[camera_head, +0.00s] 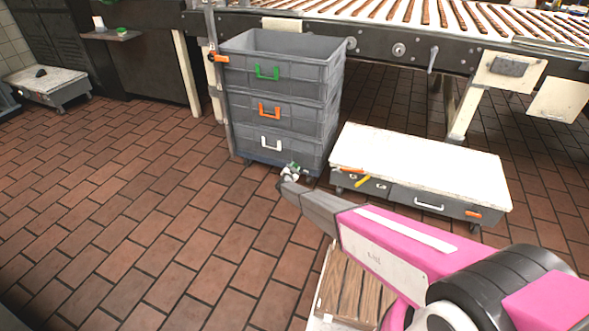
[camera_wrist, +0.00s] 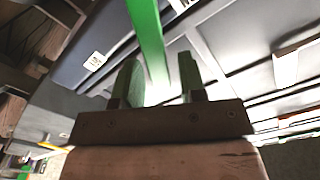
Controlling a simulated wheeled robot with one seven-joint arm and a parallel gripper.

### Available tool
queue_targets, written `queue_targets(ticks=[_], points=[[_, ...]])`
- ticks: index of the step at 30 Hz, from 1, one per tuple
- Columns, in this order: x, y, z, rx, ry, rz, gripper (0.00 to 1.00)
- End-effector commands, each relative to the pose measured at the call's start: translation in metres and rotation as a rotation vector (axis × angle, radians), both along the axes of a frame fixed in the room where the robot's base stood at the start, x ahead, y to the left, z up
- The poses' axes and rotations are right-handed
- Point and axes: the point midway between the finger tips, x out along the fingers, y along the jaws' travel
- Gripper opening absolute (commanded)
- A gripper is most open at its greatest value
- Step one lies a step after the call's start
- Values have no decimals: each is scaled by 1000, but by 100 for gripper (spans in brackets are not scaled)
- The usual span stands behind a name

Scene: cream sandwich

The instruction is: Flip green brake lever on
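A green bar (camera_wrist: 147,30), which looks like the green brake lever, runs from the top edge of the wrist view down to between my fingers. My gripper (camera_wrist: 158,75) has its two greenish fingers apart, one on each side of the bar's lower end. I see a gap on both sides, and cannot tell how deep the bar sits between them. In the head view my gripper (camera_head: 291,173) is low by the bottom front right corner of the grey crate stack (camera_head: 285,150). Small green parts show there; I cannot separate lever from fingers.
The crates carry a green handle (camera_head: 267,72), an orange handle (camera_head: 269,110) and a white handle (camera_head: 271,142). A low white-topped cart (camera_head: 420,165) stands close on the right. A roller conveyor (camera_head: 400,25) is behind. The brick floor (camera_head: 150,220) on the left is clear.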

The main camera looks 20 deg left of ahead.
Motion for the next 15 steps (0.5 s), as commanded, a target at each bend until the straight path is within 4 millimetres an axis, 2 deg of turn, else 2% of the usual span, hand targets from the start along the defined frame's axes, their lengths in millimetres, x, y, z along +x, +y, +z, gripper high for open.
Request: queue_targets(ticks=[10,15], points=[[-1,0,1,4,-1,-1,45],[-11,0,1,4,-1,-1,45]])
